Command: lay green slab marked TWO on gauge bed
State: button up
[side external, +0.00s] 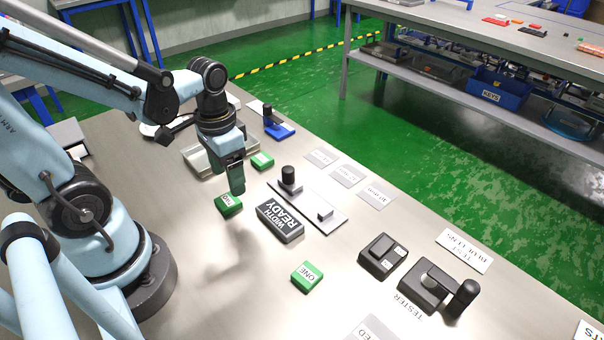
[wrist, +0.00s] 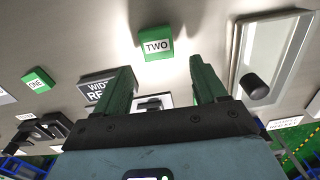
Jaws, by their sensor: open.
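The green slab marked TWO (side external: 229,204) lies flat on the bench and also shows label-up in the wrist view (wrist: 156,43). My gripper (side external: 238,190) has green fingers and hangs low by this slab. In the wrist view my gripper (wrist: 163,75) is open, with nothing between its fingertips, and the slab lies beyond the tips. What looks like the gauge bed is a grey plate (side external: 329,211) with a black knob post and a small block, to the right of my gripper. It is partly hidden in the wrist view.
A dark WIDTH READY block (side external: 280,220) stands beside the plate. Slab ONE (side external: 307,276) lies toward the front, and another green slab (side external: 262,161) lies behind my gripper. A shallow tray (side external: 198,161) is at the left. Black tester pieces (side external: 424,287) stand at the right.

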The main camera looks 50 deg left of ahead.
notch_tip(320, 180, up, 7)
jog(key=shift+o, duration=0.5)
jog(key=w+d+r+t, duration=0.1)
jog(key=w+d+t, duration=0.3)
jog(key=t, duration=0.3)
jog(key=shift+w+d+r+n, duration=0.25)
jog(key=shift+w+n, duration=0.05)
jog(key=shift+w, duration=0.45)
jog(key=m+g, duration=0.7)
jog(key=m, duration=1.2)
send_over(229, 202)
jog(key=f, duration=0.2)
jog(key=shift+f, duration=5.85)
